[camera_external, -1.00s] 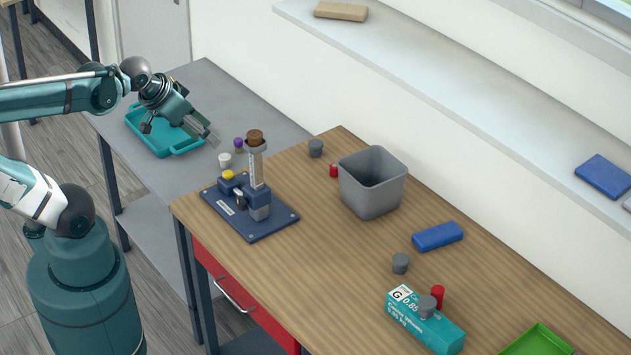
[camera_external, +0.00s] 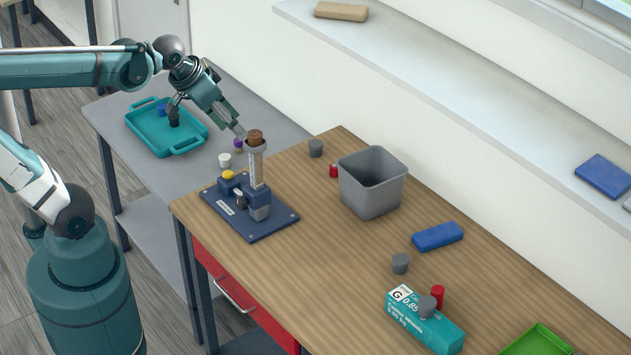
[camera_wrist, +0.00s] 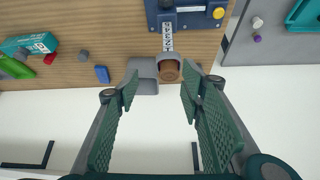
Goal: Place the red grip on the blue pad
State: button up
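One red cylinder (camera_external: 437,296) stands behind the teal box at the front right of the wooden table; it also shows in the wrist view (camera_wrist: 49,59). A second, smaller red one (camera_external: 334,171) is partly hidden beside the grey bin. I cannot tell which is the red grip. A blue pad (camera_external: 437,236) lies flat on the table right of the bin; it also shows in the wrist view (camera_wrist: 102,74). My gripper (camera_external: 240,131) is above the back left of the table, close to the brown-topped stand, far from the pad. In the wrist view my gripper (camera_wrist: 160,88) is open and empty.
A stand (camera_external: 257,168) holding a brown cylinder (camera_external: 255,136) rises near my gripper. The grey bin (camera_external: 370,202), grey cylinders and teal box (camera_external: 425,323) stand on the table. A teal tray (camera_external: 185,149) sits on the side table. Another blue block (camera_external: 603,176) is on the shelf.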

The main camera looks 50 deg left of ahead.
jog(key=w+d+m+g, duration=0.2)
jog(key=w+d, duration=0.9)
jog(key=m+g, duration=0.4)
jog(key=m, duration=0.2)
send_over(438, 289)
jog(key=shift+y, duration=0.3)
jog(key=f, duration=2.3)
jog(key=shift+w+a+f+p, duration=0.1)
jog(key=shift+w+a+p, duration=0.05)
jog(key=shift+a+p, duration=0.2)
jog(key=shift+d+f, duration=0.3)
jog(key=shift+f, duration=0.05)
jog(key=shift+f, duration=1.25)
